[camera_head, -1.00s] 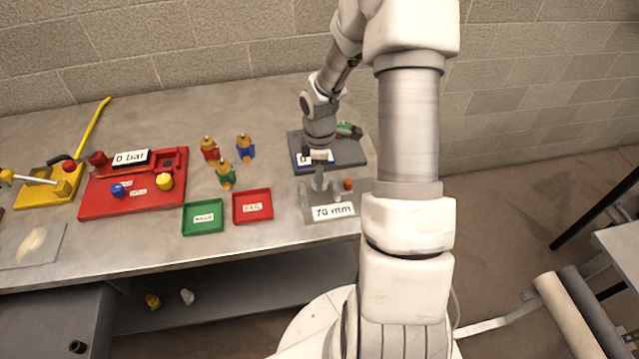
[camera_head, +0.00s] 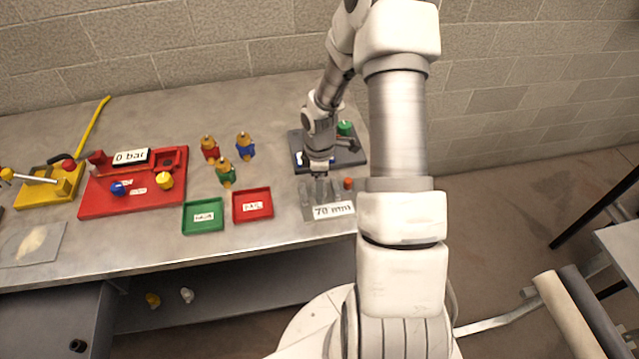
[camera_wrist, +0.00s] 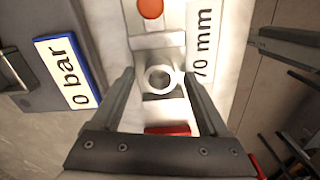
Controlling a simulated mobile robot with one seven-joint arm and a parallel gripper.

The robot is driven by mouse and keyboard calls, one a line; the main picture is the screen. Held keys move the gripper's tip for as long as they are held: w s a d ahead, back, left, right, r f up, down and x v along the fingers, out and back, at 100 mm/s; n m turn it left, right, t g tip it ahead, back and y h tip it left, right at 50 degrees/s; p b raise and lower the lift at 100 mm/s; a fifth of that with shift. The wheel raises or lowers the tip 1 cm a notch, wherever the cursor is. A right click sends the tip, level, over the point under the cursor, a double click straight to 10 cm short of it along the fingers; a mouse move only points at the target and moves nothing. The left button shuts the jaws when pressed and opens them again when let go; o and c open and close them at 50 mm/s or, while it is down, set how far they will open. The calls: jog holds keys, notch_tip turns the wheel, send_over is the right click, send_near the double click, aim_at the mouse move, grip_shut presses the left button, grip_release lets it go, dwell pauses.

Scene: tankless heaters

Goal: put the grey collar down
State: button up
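In the wrist view a pale grey ring, which looks like the grey collar (camera_wrist: 160,79), sits on the light plate marked 70 mm, between my fingertips. My gripper (camera_wrist: 160,74) has its two fingers spread to either side of it, with a narrow gap showing at the left; contact at the right is hard to tell. In the head view my gripper (camera_head: 319,178) points down over the 70 mm gauge plate (camera_head: 312,212). The collar cannot be made out clearly there.
An orange-red knob (camera_head: 348,183) stands close beside my gripper. Behind is a dark grey block (camera_head: 352,157) with a green part (camera_head: 345,128). A red tray (camera_head: 252,205) and a green tray (camera_head: 203,216) lie left, with several coloured brass-topped valves behind.

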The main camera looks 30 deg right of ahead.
jog(key=shift+r, duration=0.1)
notch_tip(320, 180, up, 12)
dwell(0.5)
jog(key=shift+r, duration=0.1)
jog(key=s+a+r+m+t+h, duration=0.1)
jog(key=s+a+r+m, duration=0.2)
jog(key=r, duration=0.4)
jog(key=s+a+r+m+t+h, duration=0.1)
jog(key=s+a+r+m, duration=0.15)
jog(key=r, duration=0.55)
jog(key=s+a+r+m+t+y, duration=0.1)
jog(key=s+a+r+m, duration=0.2)
jog(key=s, duration=0.3)
jog(key=s+a+r+m+t+y, duration=0.1)
jog(key=s+a+r+m+t, duration=0.1)
jog(key=s+a+r+m, duration=0.2)
jog(key=s, duration=0.3)
jog(key=shift+r+t, duration=0.3)
jog(key=shift+r, duration=0.1)
jog(key=shift+s, duration=0.1)
